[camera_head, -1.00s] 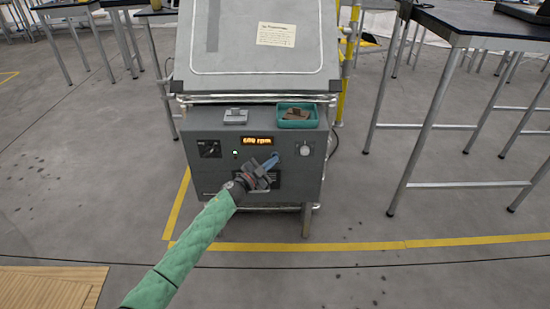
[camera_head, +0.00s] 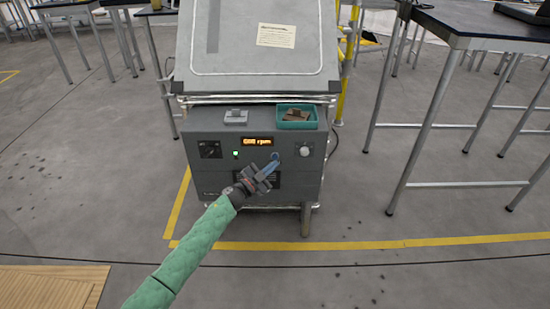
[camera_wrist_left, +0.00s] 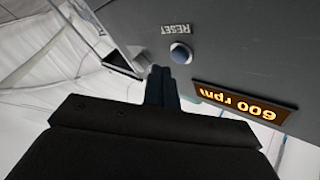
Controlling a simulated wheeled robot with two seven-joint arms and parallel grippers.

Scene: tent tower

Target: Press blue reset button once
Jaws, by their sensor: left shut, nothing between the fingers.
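The blue reset button (camera_wrist_left: 181,54) shows in the left wrist view as a round blue cap in a pale ring, beside the upside-down word RESET on the grey panel. My left gripper (camera_wrist_left: 159,70) is shut and empty. In that view its fingertips appear just to the lower left of the button, with a small gap in the picture; depth is hard to judge. In the head view my left gripper (camera_head: 273,160) points at the panel below the orange display (camera_head: 257,141), and the button is hard to make out at its tips. My right gripper is not in view.
The grey control box (camera_head: 212,178) also carries a dial (camera_head: 209,149), a pale knob (camera_head: 305,150) and a small switch or lamp (camera_head: 236,154). A teal tray (camera_head: 297,123) and a small grey block (camera_head: 236,118) sit on its ledge. A table (camera_head: 470,40) stands at right.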

